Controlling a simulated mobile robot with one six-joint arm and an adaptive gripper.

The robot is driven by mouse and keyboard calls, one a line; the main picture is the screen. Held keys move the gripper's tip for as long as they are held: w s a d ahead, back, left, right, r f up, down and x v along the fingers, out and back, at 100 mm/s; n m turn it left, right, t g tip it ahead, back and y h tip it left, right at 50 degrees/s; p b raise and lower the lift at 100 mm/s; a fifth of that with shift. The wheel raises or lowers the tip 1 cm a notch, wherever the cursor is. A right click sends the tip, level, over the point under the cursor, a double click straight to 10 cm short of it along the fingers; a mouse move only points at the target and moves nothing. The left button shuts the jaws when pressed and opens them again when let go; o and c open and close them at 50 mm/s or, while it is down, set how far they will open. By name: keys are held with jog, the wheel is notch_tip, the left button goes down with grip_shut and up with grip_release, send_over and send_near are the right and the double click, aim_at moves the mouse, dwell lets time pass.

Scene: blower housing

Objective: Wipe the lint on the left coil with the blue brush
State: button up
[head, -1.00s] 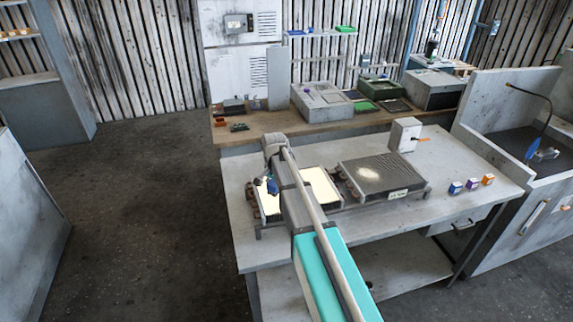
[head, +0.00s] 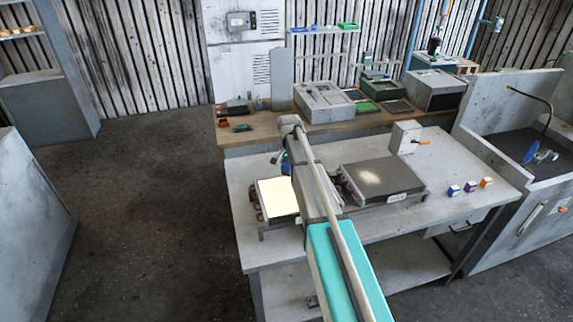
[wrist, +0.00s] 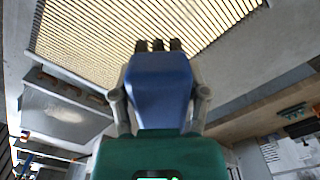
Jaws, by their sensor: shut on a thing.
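The left coil (head: 276,199) lies on the bench, its top a bright cream colour; my arm hides its right part in the head view. In the wrist view its fins (wrist: 95,35) fill the upper left. I cannot make out separate lint on it. My gripper (wrist: 160,97) is shut on the blue brush (wrist: 161,80), whose dark bristles point toward the coil's edge. I cannot tell whether they touch it. In the head view the brush (head: 286,168) shows partly behind my arm, at the left coil's far edge.
The right coil (head: 383,178) has a pale patch on top. A grey box (head: 404,137) with an orange lever stands behind it. Several small coloured boxes (head: 470,187) sit at the bench's right. A wooden counter (head: 260,133) with equipment runs behind.

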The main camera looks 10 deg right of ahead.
aim_at(288, 187)
jog(key=shift+f, duration=0.1)
dwell(0.3)
notch_tip(288, 187, down, 7)
jog(key=b, duration=0.7)
jog(key=shift+f+b, duration=0.2)
jog(key=shift+b, duration=0.2)
jog(key=shift+a+r, duration=0.15)
jog(key=shift+a, duration=3.45)
jog(key=shift+d, duration=3.35)
jog(key=shift+d+r+p, duration=0.15)
jog(key=shift+d+p, duration=0.15)
jog(key=shift+p, duration=0.05)
notch_tip(288, 187, up, 7)
jog(key=p, duration=0.7)
jog(key=shift+r, duration=0.1)
